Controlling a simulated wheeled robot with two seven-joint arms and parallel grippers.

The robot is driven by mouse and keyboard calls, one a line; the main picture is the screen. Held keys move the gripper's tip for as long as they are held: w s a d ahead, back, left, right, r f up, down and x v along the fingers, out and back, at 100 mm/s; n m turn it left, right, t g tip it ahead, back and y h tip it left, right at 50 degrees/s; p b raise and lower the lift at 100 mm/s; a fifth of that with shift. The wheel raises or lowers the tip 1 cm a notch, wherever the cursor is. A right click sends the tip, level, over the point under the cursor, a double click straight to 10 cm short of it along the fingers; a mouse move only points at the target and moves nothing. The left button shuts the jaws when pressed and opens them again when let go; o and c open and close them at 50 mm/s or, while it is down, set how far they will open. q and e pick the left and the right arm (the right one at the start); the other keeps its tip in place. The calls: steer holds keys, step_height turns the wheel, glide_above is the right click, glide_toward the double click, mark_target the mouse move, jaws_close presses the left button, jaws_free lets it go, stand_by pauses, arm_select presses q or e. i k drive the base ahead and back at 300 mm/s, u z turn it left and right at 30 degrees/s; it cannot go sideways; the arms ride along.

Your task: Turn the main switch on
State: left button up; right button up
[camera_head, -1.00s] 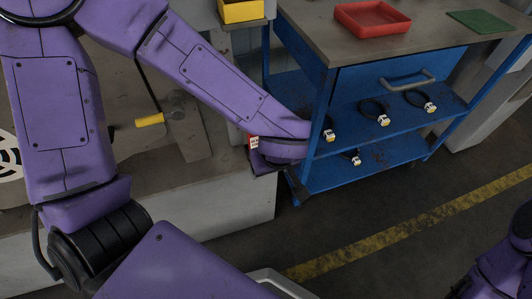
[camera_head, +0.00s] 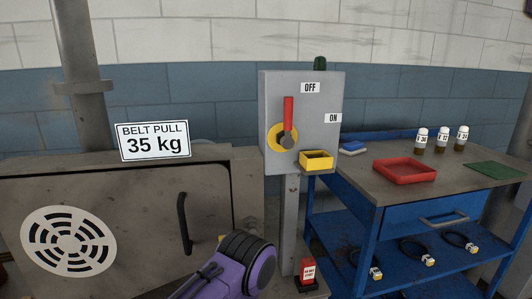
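The main switch is a grey box (camera_head: 308,110) on a post, with OFF and ON labels. Its red handle (camera_head: 289,112) points straight up, towards the OFF label (camera_head: 310,88), on a yellow disc (camera_head: 276,136). The ON label (camera_head: 333,118) is to the right. A purple link of my arm with a black ribbed joint shows at the bottom, below and left of the box and apart from the handle. Neither gripper shows in the head view.
A yellow tray (camera_head: 316,166) sits at the box's lower front. A red tag block (camera_head: 307,268) stands by the post. A machine with a black door handle (camera_head: 184,222) is left. A blue cart with a red tray (camera_head: 404,181) and several bottles is right.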

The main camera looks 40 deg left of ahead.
mark_target(287, 141)
steer(key=u, duration=1.45)
steer(key=k, duration=0.7)
steer(key=z, duration=0.4)
steer(key=i, duration=1)
steer(key=u, duration=0.05)
steer(key=k, duration=1.05)
steer(key=z, duration=0.7)
steer(key=i, duration=1.2)
steer(key=u, duration=0.95)
